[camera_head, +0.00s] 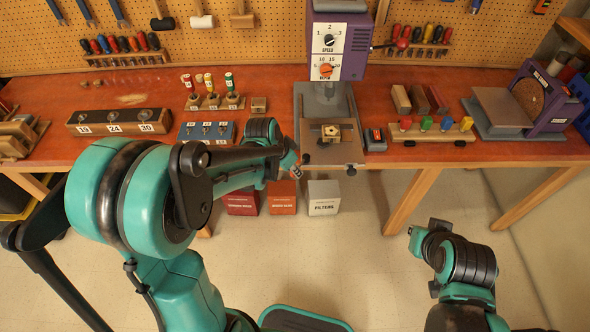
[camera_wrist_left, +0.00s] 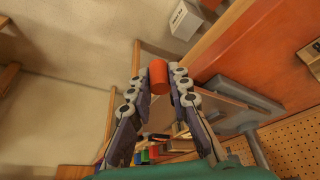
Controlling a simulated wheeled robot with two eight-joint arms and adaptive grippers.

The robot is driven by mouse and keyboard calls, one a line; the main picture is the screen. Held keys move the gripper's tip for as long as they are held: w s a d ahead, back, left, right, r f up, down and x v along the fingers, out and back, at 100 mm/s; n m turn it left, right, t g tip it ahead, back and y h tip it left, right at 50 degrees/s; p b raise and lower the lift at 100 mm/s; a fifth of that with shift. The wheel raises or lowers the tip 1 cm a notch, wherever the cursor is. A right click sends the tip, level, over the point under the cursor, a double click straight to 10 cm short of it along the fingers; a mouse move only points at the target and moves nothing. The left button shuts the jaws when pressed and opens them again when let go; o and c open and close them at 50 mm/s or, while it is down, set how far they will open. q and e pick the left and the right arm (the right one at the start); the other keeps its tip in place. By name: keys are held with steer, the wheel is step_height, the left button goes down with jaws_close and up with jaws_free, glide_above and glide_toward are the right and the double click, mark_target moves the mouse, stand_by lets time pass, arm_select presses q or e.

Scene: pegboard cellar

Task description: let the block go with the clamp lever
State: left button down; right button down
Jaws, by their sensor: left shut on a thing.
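The clamp (camera_head: 330,146) sits on the table of the drill press, in the middle of the bench's front edge. A small pale block (camera_head: 331,132) with a dark spot on top sits in it. My left gripper (camera_head: 297,168) is just left of the clamp, at the bench's front edge. In the left wrist view its fingers are shut on a red-orange cylindrical grip (camera_wrist_left: 158,76), which looks like the clamp lever's handle. The rest of the lever is hidden. My right gripper (camera_head: 412,231) is low at right, away from the bench; its fingers cannot be made out.
The purple drill press (camera_head: 341,45) stands behind the clamp. Right of it are a dark small box (camera_head: 375,139) and a rack of coloured pegs (camera_head: 432,133). A blue tray (camera_head: 207,132) is at left. Boxes, one white (camera_head: 323,198), stand on the floor below.

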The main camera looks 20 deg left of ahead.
arm_select(q)
steer(key=w+a+m+g+h+b, duration=0.1)
steer(key=w+a+m+g+h, duration=0.1)
steer(key=m, duration=0.8)
steer(key=shift+w+a+m+g, duration=0.4)
steer(key=shift+w+a+g, duration=0.3)
steer(key=shift+w+a, duration=0.7)
steer(key=c, duration=1.4)
jaws_free()
steer(key=shift+r, duration=0.1)
steer(key=v, duration=1.2)
steer(key=shift+w+a, duration=0.1)
steer(key=shift+a, duration=0.1)
